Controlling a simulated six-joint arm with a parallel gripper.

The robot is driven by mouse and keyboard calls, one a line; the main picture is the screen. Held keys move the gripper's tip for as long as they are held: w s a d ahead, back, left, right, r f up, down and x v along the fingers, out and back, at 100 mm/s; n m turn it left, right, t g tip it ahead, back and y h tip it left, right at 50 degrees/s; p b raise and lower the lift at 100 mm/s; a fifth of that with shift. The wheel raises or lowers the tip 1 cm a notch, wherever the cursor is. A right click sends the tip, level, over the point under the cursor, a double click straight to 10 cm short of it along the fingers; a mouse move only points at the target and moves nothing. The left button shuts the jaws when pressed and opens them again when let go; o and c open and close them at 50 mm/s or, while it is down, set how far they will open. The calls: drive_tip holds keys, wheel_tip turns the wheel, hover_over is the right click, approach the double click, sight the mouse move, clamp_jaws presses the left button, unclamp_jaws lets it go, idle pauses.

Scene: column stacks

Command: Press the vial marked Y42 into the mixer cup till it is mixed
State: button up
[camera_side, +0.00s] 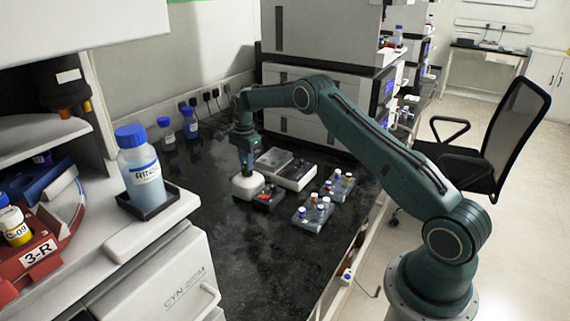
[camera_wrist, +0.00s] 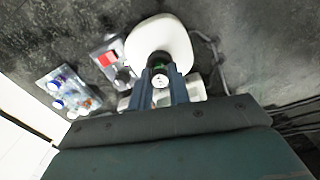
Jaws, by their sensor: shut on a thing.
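My gripper (camera_wrist: 164,92) is shut on a vial (camera_wrist: 160,81), whose pale round cap shows between the fingers in the wrist view. Its label cannot be read. The white rounded mixer (camera_side: 246,187) stands on the dark bench, and my gripper (camera_side: 245,167) is right above it in the side view. The mixer also shows in the wrist view (camera_wrist: 172,38). A dark cup opening with a green glow (camera_wrist: 159,59) lies at the fingertips. The fingers hide the vial's lower end, so I cannot tell how deep it sits.
Two vial racks, near (camera_side: 304,222) and far (camera_side: 328,195), hold several capped vials right of the mixer. Grey flat devices (camera_side: 296,174) lie behind. A RINSE bottle (camera_side: 141,166) stands at left. The front bench is clear.

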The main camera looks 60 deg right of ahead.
drive_tip(key=shift+r, duration=3.05)
drive_tip(key=shift+s+f, duration=0.1)
